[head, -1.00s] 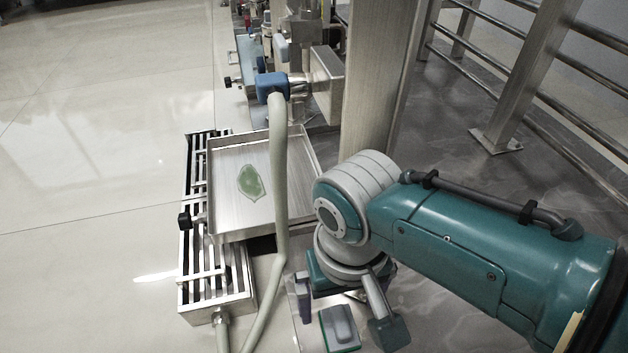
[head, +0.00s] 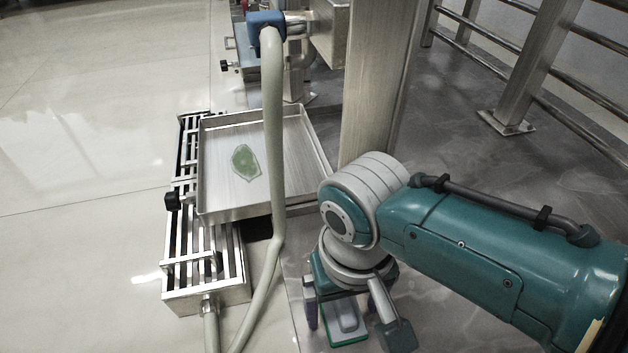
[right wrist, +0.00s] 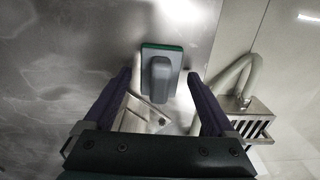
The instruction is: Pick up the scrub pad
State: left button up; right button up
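The scrub pad (head: 345,325) is a flat pad with a green edge and a grey handle block on top. It lies on the grey floor at the bottom middle of the head view, partly covered by my right gripper (head: 343,308). In the right wrist view the scrub pad (right wrist: 162,72) shows upper middle, its grey handle between the lines of the two purple fingers. My right gripper (right wrist: 160,78) is open, with a gap on both sides of the handle and nothing held. My left gripper is not in view.
A shallow steel tray (head: 215,213) with a green patch (head: 245,162) stands left of my right arm. It rests by a slatted metal grate (head: 205,290). A pale hose (head: 273,150) hangs in front of it. A steel post (head: 375,90) stands behind my arm.

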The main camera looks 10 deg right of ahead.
aim_at(345, 306)
jog(key=c, duration=1.2)
jog(key=shift+c, duration=0.2)
notch_tip(345, 306, up, 20)
jog(key=p, duration=1.8)
